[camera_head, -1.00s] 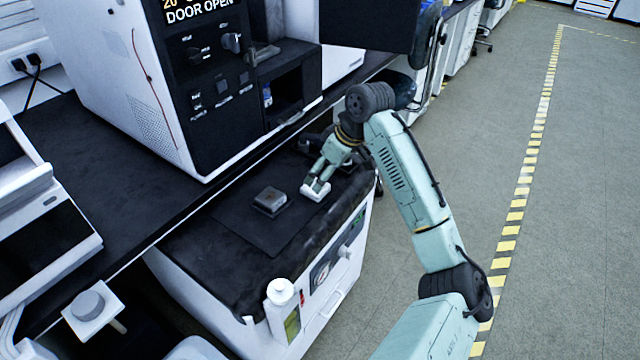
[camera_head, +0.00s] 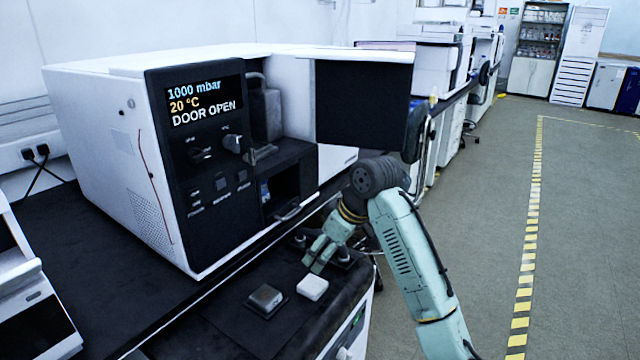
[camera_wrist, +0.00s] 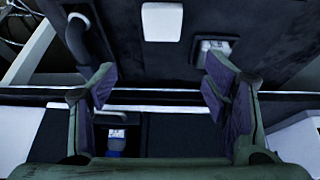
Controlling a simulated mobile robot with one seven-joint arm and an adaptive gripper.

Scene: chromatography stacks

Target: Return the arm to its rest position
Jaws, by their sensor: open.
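My arm reaches over the dark-topped cart from the right. My gripper (camera_head: 312,262) is open and empty, also seen in the wrist view (camera_wrist: 160,88) with its two fingers wide apart. A small white block (camera_head: 312,287) lies on the cart's dark top just in front of the fingertips. The white block shows at the top of the wrist view (camera_wrist: 162,20), beyond the fingers and apart from them.
A grey square block on a dark base (camera_head: 265,298) sits left of the white block. The white instrument (camera_head: 100,150) reads "DOOR OPEN", its dark door panel (camera_head: 362,105) swung out near my arm. Open floor (camera_head: 480,210) lies to the right.

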